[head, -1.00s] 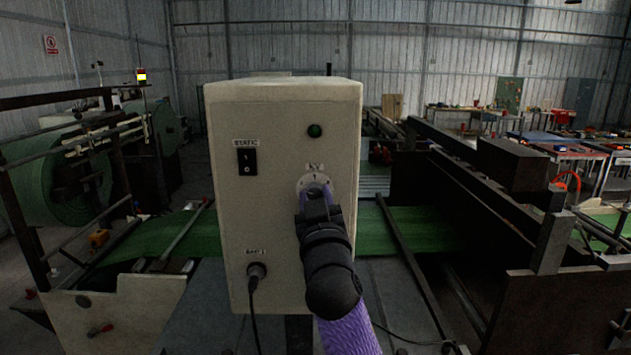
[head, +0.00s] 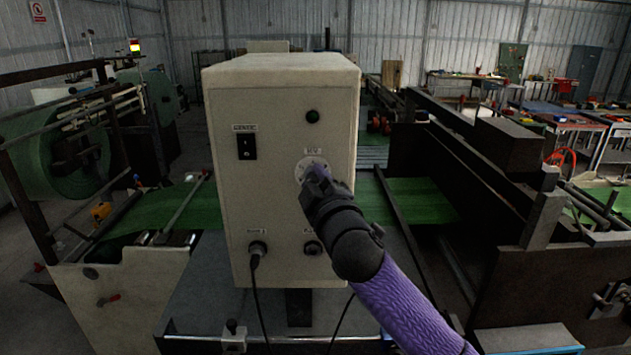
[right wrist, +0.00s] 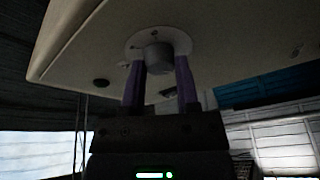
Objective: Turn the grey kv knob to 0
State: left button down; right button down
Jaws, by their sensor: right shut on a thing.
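The grey kv knob (right wrist: 158,57) sits on a pale round dial plate on the front of a cream control box (head: 226,205). In the right wrist view my right gripper (right wrist: 160,75) has one purple finger on each side of the knob, shut on it. In the head view the right gripper (head: 316,180) covers the knob, and only part of the dial plate (head: 306,163) shows. The dial marks are too small to read, so I cannot tell the setting. My left gripper is in neither view.
The box also carries a black rocker switch (head: 247,146), a dark green lamp (head: 312,116) and a plugged cable (head: 257,250). Green sheet (head: 410,198) runs behind the box. Dark machine frames stand on the right, and a green roll (head: 60,165) stands on the left.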

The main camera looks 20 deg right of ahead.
jog(key=shift+n, duration=0.5)
jog(key=shift+c, duration=1.7)
grip_release()
jog(key=s+f+b, duration=0.1)
jog(key=s+b, duration=0.2)
jog(key=s, duration=0.6)
jog(key=shift+s+d, duration=0.15)
jog(key=shift+s, duration=0.25)
